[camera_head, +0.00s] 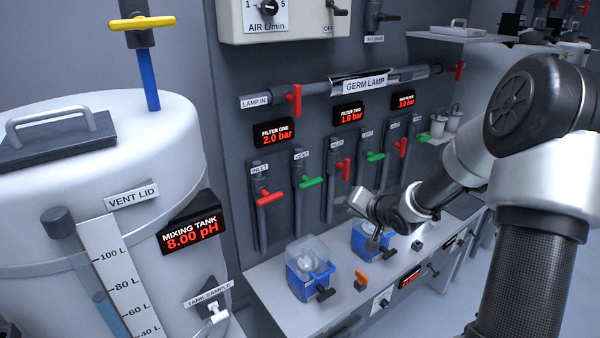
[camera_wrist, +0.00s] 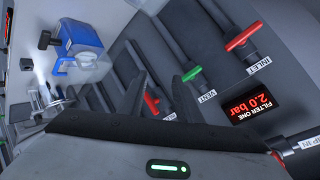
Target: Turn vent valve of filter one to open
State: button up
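The filter one vent valve has a green handle (camera_head: 311,181) on a dark upright pipe under a VENT label, below the filter one display (camera_head: 274,132), which reads 2.0 bar. The handle lies crosswise to its pipe. In the wrist view the green handle (camera_wrist: 190,74) is beyond the fingertips, near the middle, apart from them. The filter one inlet's red handle (camera_head: 270,197) is to its left, also crosswise. My gripper (camera_head: 362,204) is to the right of and below the vent handle. In the wrist view its two dark fingers (camera_wrist: 160,82) are spread with nothing between them.
The filter two inlet's red handle (camera_head: 344,168) is just right of the vent and shows close to the fingers in the wrist view (camera_wrist: 151,104). Blue containers (camera_head: 310,275) stand on the bench below. The mixing tank (camera_head: 80,190) fills the left side.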

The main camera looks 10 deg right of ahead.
aim_at(313, 184)
jog(key=w+a+m+t+y, duration=0.1)
jog(key=w+a+m, duration=0.1)
jog(key=w, duration=0.3)
jog(key=w+a+f+m+t+y+p, duration=0.1)
jog(key=w+a+m+t+y, duration=0.1)
jog(key=w, duration=0.3)
jog(key=w+a+m+t+y+p, duration=0.1)
jog(key=w+a+m+y, duration=0.1)
jog(key=w, duration=0.3)
jog(key=shift+w+a+f+t, duration=0.1)
jog(key=shift+w+a+t, duration=0.05)
jog(key=shift+a, duration=0.3)
jog(key=shift+w+a+f+t, duration=0.1)
jog(key=shift+w+a+t, duration=0.05)
jog(key=shift+a, duration=0.25)
grip_shut()
